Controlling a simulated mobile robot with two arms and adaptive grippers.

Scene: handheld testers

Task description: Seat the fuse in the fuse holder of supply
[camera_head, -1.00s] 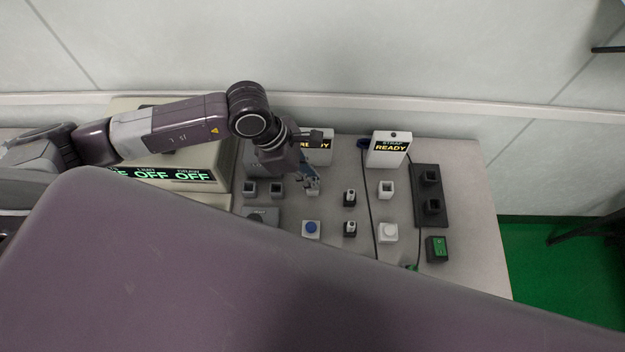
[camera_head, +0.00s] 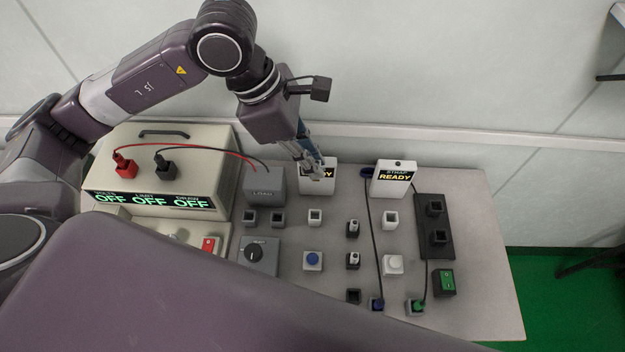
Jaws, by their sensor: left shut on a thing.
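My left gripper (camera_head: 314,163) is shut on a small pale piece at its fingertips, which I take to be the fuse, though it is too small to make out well. It hangs in the air in front of a white display box (camera_head: 317,187), which it partly covers. The supply (camera_head: 160,175) is the beige box on the left of the bench, with red and black plugs on top and a front display reading OFF three times. I cannot make out its fuse holder; my own purple body hides part of the area below it. My right gripper is not in view.
A grey load box (camera_head: 264,187) and a dial box (camera_head: 258,257) stand right of the supply. A red switch (camera_head: 209,244) is below it.

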